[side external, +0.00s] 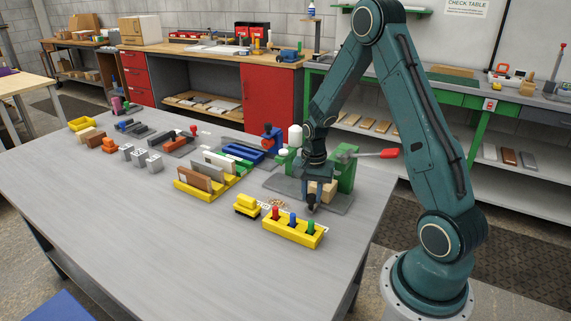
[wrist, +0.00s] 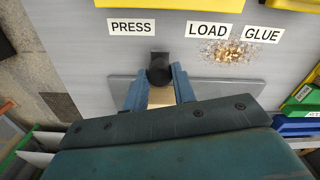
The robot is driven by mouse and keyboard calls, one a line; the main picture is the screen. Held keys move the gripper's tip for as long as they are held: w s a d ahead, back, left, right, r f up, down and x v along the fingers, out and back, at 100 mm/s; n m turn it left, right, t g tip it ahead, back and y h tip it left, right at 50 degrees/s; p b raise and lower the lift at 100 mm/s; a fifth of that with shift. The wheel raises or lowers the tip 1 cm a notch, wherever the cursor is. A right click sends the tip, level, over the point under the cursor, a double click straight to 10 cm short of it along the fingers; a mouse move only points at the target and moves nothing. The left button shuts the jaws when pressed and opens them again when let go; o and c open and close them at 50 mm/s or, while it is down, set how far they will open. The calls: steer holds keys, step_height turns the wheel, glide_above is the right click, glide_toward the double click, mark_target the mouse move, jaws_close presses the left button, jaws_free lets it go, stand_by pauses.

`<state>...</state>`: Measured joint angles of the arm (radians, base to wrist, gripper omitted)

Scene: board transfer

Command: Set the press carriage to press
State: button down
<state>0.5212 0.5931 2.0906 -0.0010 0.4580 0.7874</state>
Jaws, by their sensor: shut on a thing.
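The press (side external: 345,172) is green with a red lever (side external: 385,154) and stands on a grey base plate at the table's right side. My gripper (side external: 312,203) is low over this base, beside a pale wooden block (side external: 329,189). In the wrist view my blue fingers (wrist: 158,80) are shut on the round black knob (wrist: 159,72) of the press carriage. A dark tab at the knob lies between the PRESS label (wrist: 131,27) and the LOAD label (wrist: 208,31), closer to PRESS. The rest of the carriage is mostly hidden by my gripper.
A yellow holder (side external: 292,234) with coloured pegs stands in front of the press. A small yellow block (side external: 247,206) and yellow racks (side external: 208,188) with boards are to the left. Brown crumbs (wrist: 232,51) lie below LOAD and GLUE. The front left of the table is clear.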

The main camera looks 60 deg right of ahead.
steer(key=shift+s, duration=2.35)
steer(key=c, duration=1.1)
jaws_free()
steer(key=shift+c, duration=0.2)
steer(key=shift+w+r, duration=0.1)
steer(key=shift+r, duration=0.55)
step_height(320, 180, up, 12)
steer(key=shift+r, duration=0.25)
